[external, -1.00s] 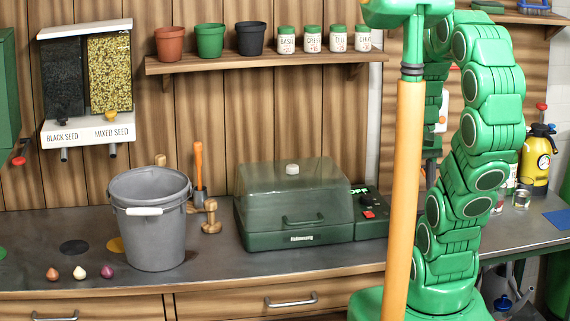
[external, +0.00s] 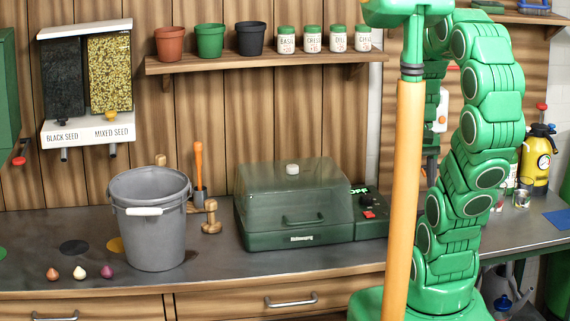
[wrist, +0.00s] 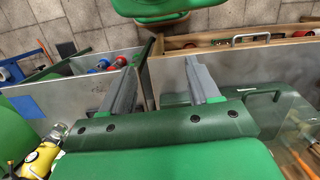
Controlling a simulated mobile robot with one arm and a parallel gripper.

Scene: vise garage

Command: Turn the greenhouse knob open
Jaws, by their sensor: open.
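The greenhouse (external: 265,233) is a dark green box with a clear lid on the workbench, right of the bucket. A white knob (external: 292,169) sits on top of its lid. A control panel at its right end has an OFF display (external: 360,190) and a red switch (external: 369,214). The greenhouse's clear lid (wrist: 290,112) shows at the lower right there, apart from the fingers.
A grey bucket (external: 150,235) stands left of the greenhouse, with a wooden tool (external: 210,216) between them. A shelf (external: 265,61) of pots and jars hangs above. A yellow sprayer (external: 537,160) stands at the right. The counter front of the greenhouse is clear.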

